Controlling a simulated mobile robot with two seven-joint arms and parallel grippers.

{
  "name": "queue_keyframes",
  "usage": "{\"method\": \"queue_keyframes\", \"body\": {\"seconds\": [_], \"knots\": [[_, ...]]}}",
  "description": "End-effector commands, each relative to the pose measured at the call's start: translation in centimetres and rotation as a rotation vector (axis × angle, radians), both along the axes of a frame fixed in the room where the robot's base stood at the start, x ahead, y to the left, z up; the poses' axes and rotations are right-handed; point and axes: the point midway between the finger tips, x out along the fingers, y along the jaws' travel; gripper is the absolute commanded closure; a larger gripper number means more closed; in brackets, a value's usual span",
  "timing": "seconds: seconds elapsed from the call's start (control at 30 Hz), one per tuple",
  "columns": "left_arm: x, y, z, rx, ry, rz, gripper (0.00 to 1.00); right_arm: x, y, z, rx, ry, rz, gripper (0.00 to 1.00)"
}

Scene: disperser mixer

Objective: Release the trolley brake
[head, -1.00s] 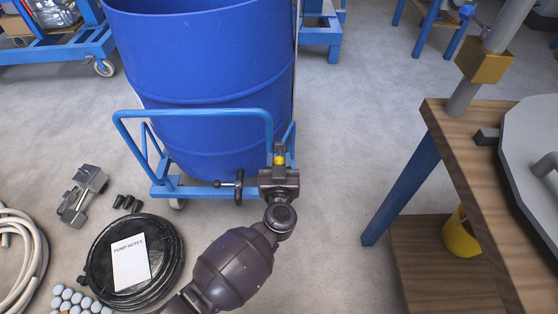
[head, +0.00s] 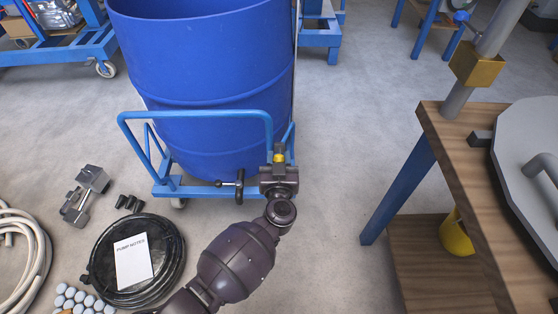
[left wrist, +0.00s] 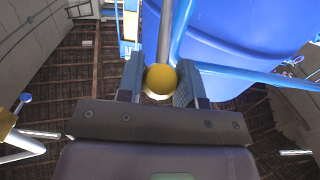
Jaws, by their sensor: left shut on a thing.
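The blue trolley (head: 197,190) stands on the floor with a big blue drum (head: 210,90) on it. A yellow ball knob (head: 279,157) sits at the trolley's right front corner. It also shows in the left wrist view (left wrist: 160,78), with a grey rod (left wrist: 181,30) running up beyond it. My left gripper (head: 279,160) is shut on the yellow knob, one finger on each side, seen in the left wrist view (left wrist: 160,84). A black T-shaped handle (head: 239,186) sits on the trolley's front, left of my gripper. My right gripper is not in view.
A black hose coil (head: 175,262) with a paper note (head: 133,262), a grey metal part (head: 84,195) and a pale hose (head: 35,270) lie on the floor at left. A wooden bench (head: 460,150) stands at right. Floor between trolley and bench is clear.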

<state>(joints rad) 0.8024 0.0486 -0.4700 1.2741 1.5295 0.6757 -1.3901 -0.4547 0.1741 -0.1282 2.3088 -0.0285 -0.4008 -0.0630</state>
Motion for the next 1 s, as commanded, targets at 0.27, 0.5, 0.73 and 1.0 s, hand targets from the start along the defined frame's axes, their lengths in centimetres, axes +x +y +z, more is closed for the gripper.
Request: {"method": "queue_keyframes", "body": {"seconds": [0.27, 0.5, 0.73, 1.0], "knots": [[2.1, -0.1, 3.7, 0.001, -0.029, 0.001, 1.00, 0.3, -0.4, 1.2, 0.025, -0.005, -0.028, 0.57], [3.9, -0.2, 4.9, 0.001, -0.027, 0.001, 1.00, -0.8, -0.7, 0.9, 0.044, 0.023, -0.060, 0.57], [5.3, -0.2, 5.2, 0.000, -0.023, 0.001, 1.00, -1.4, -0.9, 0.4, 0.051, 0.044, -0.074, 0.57], [6.1, -0.1, 5.3, 0.000, -0.020, 0.000, 1.00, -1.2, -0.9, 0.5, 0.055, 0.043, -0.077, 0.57]]}}
